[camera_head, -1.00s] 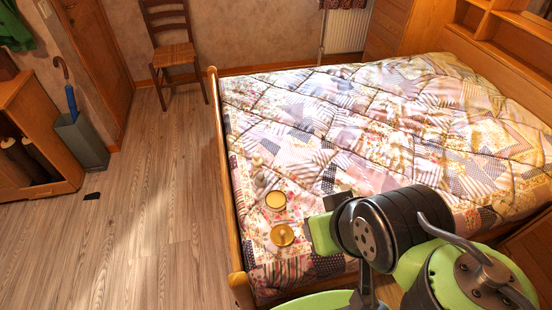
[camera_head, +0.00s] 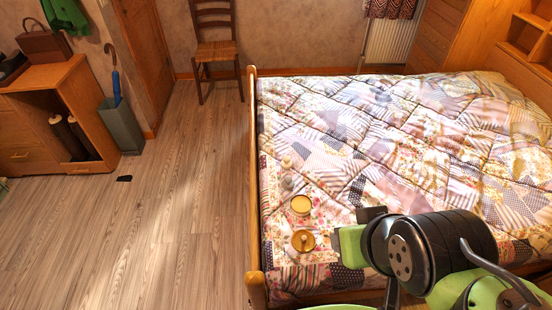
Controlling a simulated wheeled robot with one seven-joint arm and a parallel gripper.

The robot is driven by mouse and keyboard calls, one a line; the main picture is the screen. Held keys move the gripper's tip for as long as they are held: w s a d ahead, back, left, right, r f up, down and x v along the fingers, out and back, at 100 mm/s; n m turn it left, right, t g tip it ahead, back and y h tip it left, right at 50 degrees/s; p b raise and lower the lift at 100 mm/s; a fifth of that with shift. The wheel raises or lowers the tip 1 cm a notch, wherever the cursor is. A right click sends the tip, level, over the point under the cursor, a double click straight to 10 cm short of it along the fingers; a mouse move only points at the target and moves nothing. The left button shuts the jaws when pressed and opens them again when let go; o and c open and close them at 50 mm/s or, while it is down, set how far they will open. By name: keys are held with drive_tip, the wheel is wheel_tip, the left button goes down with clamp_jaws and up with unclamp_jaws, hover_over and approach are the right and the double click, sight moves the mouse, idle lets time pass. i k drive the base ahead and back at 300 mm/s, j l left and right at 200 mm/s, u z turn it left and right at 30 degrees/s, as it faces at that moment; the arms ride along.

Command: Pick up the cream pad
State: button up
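A round, cream-topped item with a gold rim (camera_head: 301,205) lies on the patchwork bedspread (camera_head: 400,140) near the bed's left side. It looks like the cream pad or a dish holding it; I cannot tell which. A round brass-coloured lid with a knob (camera_head: 303,241) lies just below it in the picture. My gripper (camera_head: 368,215) is at the end of my green and black arm, to the right of these items and apart from them in the picture. Its fingers are mostly hidden by the arm, so its opening does not show.
Two small pale items (camera_head: 287,172) stand on the bedspread above the cream-topped item. The wooden bed frame (camera_head: 252,180) borders the bed on the left. A chair (camera_head: 217,50) and a cabinet (camera_head: 55,120) stand farther back.

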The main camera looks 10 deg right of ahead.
sight(285, 164)
drive_tip(key=j+u, duration=0.45)
drive_tip(key=i+j+u, duration=0.2)
drive_tip(key=j+u, duration=0.25)
drive_tip(key=j, duration=0.2)
drive_tip(key=i+j+u, duration=0.35)
drive_tip(key=j, duration=0.15)
drive_tip(key=i+j+u, duration=0.35)
drive_tip(key=j, duration=0.15)
drive_tip(key=i+l+z, duration=0.2)
drive_tip(key=z, duration=0.15)
drive_tip(key=i+l+z, duration=0.2)
drive_tip(key=z, duration=0.2)
drive_tip(key=i+l+z, duration=0.1)
drive_tip(key=i+z, duration=0.25)
drive_tip(key=i+l+z, duration=0.15)
drive_tip(key=i+z, duration=0.5)
drive_tip(key=z, duration=0.25)
drive_tip(key=i+j+z, duration=0.1)
drive_tip(key=i+z, duration=0.3)
drive_tip(key=i+j+z, duration=0.2)
drive_tip(key=z, duration=0.25)
drive_tip(key=i+j+z, duration=0.3)
drive_tip(key=z, duration=0.15)
drive_tip(key=i+j+z, duration=0.25)
drive_tip(key=j+z, duration=0.2)
drive_tip(key=i+j+z, duration=0.1)
drive_tip(key=j+z, duration=0.35)
